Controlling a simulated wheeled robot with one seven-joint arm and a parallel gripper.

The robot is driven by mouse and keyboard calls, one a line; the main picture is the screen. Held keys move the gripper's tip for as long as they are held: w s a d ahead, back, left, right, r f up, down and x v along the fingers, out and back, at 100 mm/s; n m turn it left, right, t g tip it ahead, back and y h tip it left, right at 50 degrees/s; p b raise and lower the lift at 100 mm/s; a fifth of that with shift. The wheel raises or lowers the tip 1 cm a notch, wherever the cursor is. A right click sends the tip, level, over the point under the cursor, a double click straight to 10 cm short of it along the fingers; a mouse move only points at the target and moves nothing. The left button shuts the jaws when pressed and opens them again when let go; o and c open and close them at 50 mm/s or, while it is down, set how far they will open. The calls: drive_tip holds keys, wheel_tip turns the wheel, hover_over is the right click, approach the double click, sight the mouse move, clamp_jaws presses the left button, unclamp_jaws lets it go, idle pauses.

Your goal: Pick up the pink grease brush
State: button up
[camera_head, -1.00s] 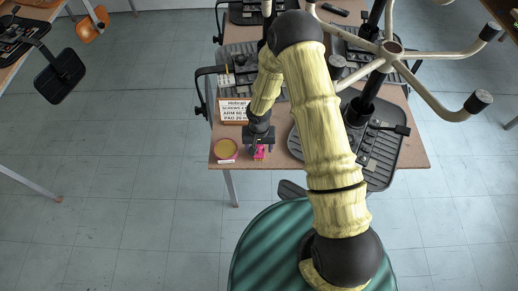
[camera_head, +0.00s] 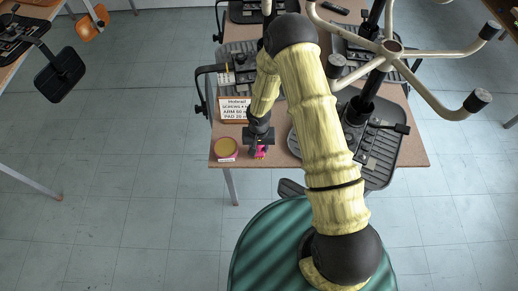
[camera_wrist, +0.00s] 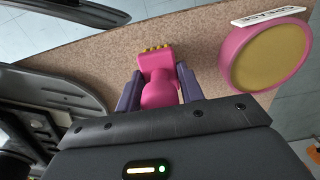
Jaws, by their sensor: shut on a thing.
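The pink grease brush (camera_wrist: 160,88) shows in the wrist view between the two dark fingers of my gripper (camera_wrist: 158,92), which is shut on it. Its wide pink end has a row of yellow bristles along the far edge. In the head view the pink brush (camera_head: 261,152) shows at the tip of my gripper (camera_head: 259,143), low over the front edge part of the table. My gripper hides part of it. I cannot tell whether the brush touches the table.
A round pink tub of yellow grease (camera_head: 226,148) with a white label stands just left of the brush; the wrist view shows it (camera_wrist: 265,55) at right. Behind is a lettered sign (camera_head: 236,110). Black chair parts (camera_head: 378,150) and an upturned chair base (camera_head: 390,47) crowd the table's right.

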drive_tip(key=shift+r, duration=0.1)
wheel_tip(320, 180, up, 10)
drive_tip(key=shift+f+b, duration=0.1)
drive_tip(key=shift+b, duration=0.7)
drive_tip(key=o, duration=0.4)
drive_tip(key=shift+c, duration=1)
